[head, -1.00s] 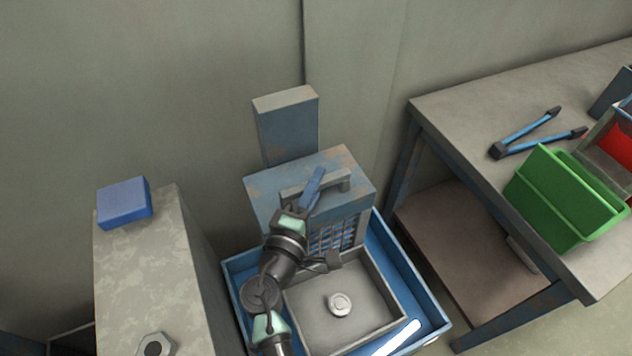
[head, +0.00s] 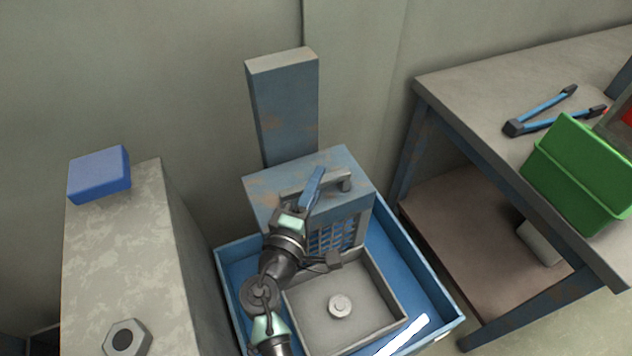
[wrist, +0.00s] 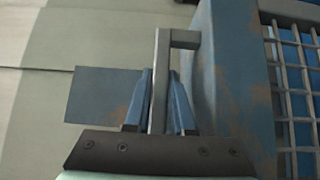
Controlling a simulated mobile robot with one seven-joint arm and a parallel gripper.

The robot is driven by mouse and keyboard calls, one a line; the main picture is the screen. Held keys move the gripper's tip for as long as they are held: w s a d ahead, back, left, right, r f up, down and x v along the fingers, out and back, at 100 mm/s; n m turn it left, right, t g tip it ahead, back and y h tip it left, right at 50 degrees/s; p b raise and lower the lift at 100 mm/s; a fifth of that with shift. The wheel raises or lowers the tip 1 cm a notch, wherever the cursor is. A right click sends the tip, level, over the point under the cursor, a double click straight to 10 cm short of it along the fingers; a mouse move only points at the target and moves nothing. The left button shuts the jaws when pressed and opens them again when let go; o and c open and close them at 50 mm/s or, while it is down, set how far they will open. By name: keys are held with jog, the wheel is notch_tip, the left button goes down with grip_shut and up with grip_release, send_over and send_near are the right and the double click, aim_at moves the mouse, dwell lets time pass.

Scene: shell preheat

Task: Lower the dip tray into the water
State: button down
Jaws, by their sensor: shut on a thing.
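The grey square dip tray (head: 392,323) hangs in front of a worn blue housing (head: 268,190) and holds a round pale metal piece (head: 340,306). The tray is inside the rim of the blue tank (head: 226,272). I cannot tell whether it touches water; no clear waterline shows. The housing has a grey bar handle (head: 337,184) on top. My gripper (head: 312,185) is shut on this handle. In the wrist view its two blue fingers (wrist: 160,100) lie on either side of the handle bar (wrist: 160,70). My arm hides the tray's left edge.
A blue upright column (head: 285,115) stands behind the housing. A mottled block (head: 125,255) at left bears a blue box (head: 100,175) and a hex nut (head: 127,340). At right a workbench (head: 470,90) bears blue-handled tongs (head: 545,115) and a green bin (head: 580,170).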

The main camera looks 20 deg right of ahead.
aim_at(310, 245)
notch_tip(310, 245, down, 18)
jog(key=b, duration=1.6)
jog(key=shift+b, duration=0.3)
jog(key=shift+s, duration=0.1)
jog(key=c, duration=0.9)
grip_release()
jog(key=shift+f, duration=0.1)
jog(key=shift+o, duration=0.7)
jog(key=shift+r, duration=0.2)
jog(key=p+v, duration=0.1)
jog(key=v, duration=0.6)
jog(key=shift+s+a, duration=0.15)
jog(key=shift+a, duration=0.05)
